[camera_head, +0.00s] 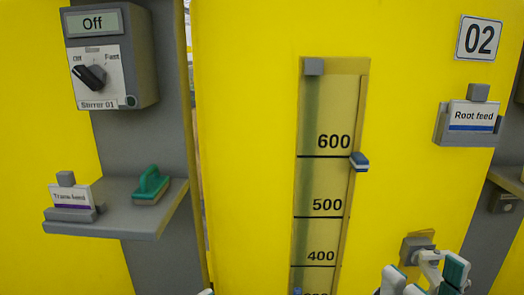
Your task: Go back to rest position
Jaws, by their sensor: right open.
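My right gripper (424,277) shows at the lower right, white with teal finger pads. Its fingers are spread apart, and I see nothing held between them. It is in front of the yellow tank wall, just below a small grey fitting (416,243); I cannot tell whether they touch. The lower part of the gripper is cut off by the picture's edge. A tiny pale sliver shows at the bottom edge left of centre, too little to identify. My left gripper is not recognisable in view.
A level gauge (312,180) with a blue marker (359,161) runs down the yellow tank (250,130). At left, a grey shelf (120,220) holds a labelled holder and a teal-handled item (150,186) below the "Off" switch box (112,55). A "Root feed" holder (468,122) is at right.

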